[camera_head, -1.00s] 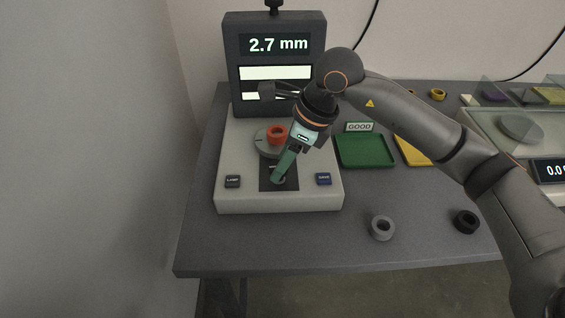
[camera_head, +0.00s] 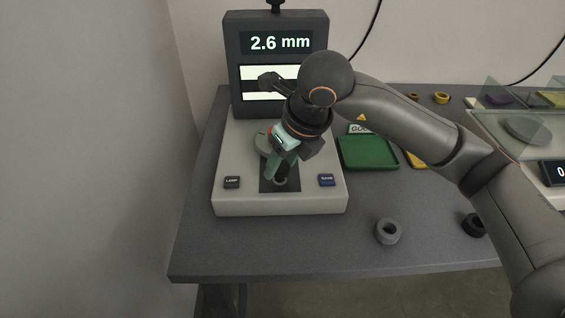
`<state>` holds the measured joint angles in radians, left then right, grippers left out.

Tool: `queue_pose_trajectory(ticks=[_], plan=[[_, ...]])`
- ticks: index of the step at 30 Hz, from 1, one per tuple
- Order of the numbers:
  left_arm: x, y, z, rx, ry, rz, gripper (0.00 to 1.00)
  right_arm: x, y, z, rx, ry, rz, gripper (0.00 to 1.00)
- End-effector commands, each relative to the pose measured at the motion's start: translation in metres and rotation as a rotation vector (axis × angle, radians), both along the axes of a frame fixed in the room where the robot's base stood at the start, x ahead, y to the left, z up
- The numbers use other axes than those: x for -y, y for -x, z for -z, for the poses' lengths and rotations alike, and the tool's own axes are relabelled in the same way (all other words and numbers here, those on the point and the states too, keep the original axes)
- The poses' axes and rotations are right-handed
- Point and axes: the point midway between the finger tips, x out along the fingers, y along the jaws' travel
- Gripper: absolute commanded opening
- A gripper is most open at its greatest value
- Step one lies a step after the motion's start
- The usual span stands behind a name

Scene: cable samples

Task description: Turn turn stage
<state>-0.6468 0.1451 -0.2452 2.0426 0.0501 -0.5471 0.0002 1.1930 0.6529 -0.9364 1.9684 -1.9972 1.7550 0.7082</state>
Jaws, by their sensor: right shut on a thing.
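The measuring device (camera_head: 232,202) has a pale base with a dark panel near its front. The round grey turn stage (camera_head: 262,141) shows only at its left side; my right gripper and wrist hide the rest, including any ring on it. My right gripper (camera_head: 275,177) reaches down to the dark panel and is shut on a small knob (camera_head: 281,181) there, though the contact is partly covered by the fingers. The screen (camera_head: 277,43) reads 2.6 mm above a white bar picture. My left gripper is not in view.
LAMP (camera_head: 232,182) and SAVE (camera_head: 326,180) buttons flank the panel. A green tray (camera_head: 368,153) stands to the right, partly behind my arm. A grey ring (camera_head: 388,231) and a black ring (camera_head: 473,224) lie on the table (camera_head: 300,245). The front left is clear.

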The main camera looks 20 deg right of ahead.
Motion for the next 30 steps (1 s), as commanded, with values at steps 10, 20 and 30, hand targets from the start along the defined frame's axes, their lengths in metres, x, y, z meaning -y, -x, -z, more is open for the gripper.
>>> queue_pose_trajectory(ticks=[10, 20, 30], plan=[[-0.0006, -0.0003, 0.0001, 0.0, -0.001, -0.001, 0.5, 0.0, -0.0004, -0.0012, 0.002, -0.001, 0.011, 0.0], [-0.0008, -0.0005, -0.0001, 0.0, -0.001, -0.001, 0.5, 0.0, -0.0003, -0.0007, 0.001, 0.0, 0.01, 0.73], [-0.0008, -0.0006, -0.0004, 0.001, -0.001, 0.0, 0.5, 0.0002, 0.0004, -0.0022, 0.001, 0.0, 0.01, 0.78]])
